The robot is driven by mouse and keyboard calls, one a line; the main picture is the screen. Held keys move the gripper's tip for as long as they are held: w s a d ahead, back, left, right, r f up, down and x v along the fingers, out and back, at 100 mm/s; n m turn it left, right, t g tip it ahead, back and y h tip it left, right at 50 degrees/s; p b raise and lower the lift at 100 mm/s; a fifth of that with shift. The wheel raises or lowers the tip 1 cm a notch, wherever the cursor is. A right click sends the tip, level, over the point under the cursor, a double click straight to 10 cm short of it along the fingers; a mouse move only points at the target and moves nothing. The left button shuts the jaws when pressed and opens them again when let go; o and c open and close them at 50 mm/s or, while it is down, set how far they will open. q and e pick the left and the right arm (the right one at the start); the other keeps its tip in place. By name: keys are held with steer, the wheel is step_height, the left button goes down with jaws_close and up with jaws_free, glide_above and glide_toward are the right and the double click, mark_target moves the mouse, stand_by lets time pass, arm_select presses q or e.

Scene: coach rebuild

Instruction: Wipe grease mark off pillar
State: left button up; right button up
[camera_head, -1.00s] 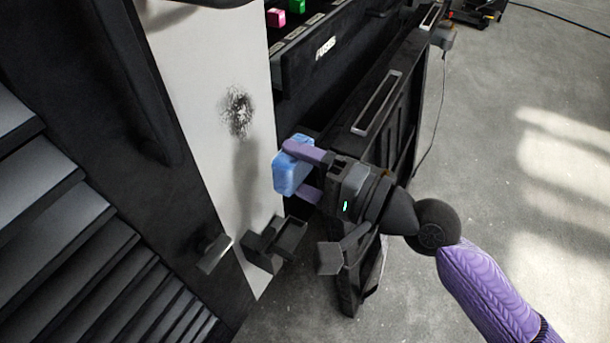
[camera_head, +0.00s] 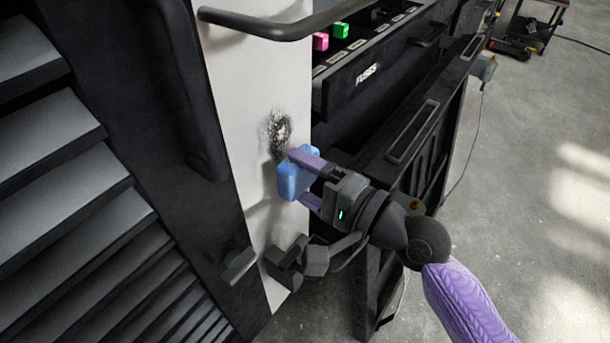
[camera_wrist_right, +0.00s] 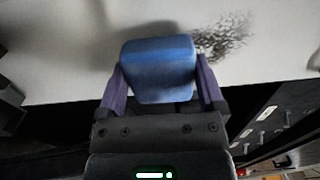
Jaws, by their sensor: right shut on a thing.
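The grease mark (camera_head: 279,132) is a dark speckled smudge on the pale pillar (camera_head: 232,110). It also shows in the right wrist view (camera_wrist_right: 226,38), beyond the sponge and to its right. My right gripper (camera_head: 306,182) is shut on a blue sponge (camera_head: 292,182), which shows between the purple fingers in the right wrist view (camera_wrist_right: 158,66). The sponge is just below the mark, close to the pillar face; I cannot tell whether it touches. My left gripper is not in view.
An open black drawer labelled FUSES (camera_head: 367,75) with pink and green pieces stands right of the pillar. A dark handrail (camera_head: 285,27) crosses the pillar above the mark. Louvred slats (camera_head: 60,200) fill the left. Bare floor (camera_head: 530,220) lies at right.

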steer(key=shift+w+a, duration=0.15)
steer(key=shift+a, duration=0.05)
steer(key=shift+w+a, duration=0.15)
steer(key=shift+a, duration=0.05)
steer(key=shift+w+a, duration=0.15)
steer(key=shift+a, duration=0.05)
